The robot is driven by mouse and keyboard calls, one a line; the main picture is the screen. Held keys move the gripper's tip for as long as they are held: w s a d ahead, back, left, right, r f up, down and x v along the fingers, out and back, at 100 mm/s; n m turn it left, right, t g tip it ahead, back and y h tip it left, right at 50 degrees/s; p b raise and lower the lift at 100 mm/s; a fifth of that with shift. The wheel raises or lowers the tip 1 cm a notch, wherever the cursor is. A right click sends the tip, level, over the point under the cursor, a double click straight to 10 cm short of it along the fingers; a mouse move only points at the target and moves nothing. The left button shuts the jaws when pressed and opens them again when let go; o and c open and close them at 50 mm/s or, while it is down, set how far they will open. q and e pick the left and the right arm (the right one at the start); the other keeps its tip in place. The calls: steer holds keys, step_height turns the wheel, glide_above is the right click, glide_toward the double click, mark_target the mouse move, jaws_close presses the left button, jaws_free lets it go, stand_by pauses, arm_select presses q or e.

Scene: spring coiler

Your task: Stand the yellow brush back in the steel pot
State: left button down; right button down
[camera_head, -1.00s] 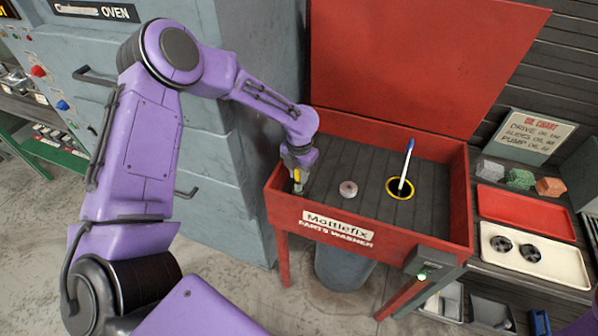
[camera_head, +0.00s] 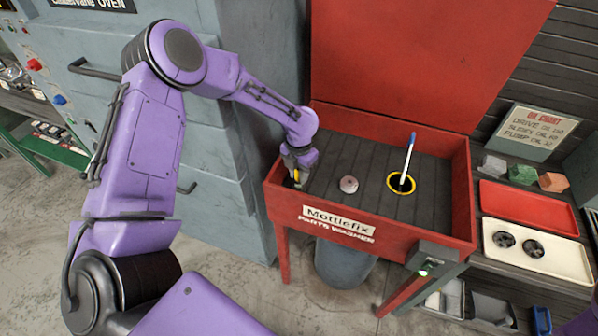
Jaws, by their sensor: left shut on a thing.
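My left gripper (camera_head: 293,178) is at the left front corner inside the red parts washer (camera_head: 340,228). It is shut on the yellow brush (camera_head: 296,173), of which only a small yellow piece shows between the fingers. The brush's lower end is hidden by the gripper and the washer's front wall. I cannot make out the steel pot for sure; a dark patch shows at the fingertips, but I cannot tell what it is. My right gripper is not in view.
On the slatted washer deck lie a pinkish round part (camera_head: 349,184) and a yellow-rimmed dark hole (camera_head: 401,191) with a blue-tipped white stick (camera_head: 408,157) standing in it. The red lid (camera_head: 425,60) is raised. A grey bucket (camera_head: 345,266) stands underneath. Trays (camera_head: 527,205) are at right.

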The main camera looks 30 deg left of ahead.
arm_select(q)
steer(key=shift+f+b, duration=0.35)
steer(key=shift+f, duration=0.25)
steer(key=c, duration=0.8)
jaws_free()
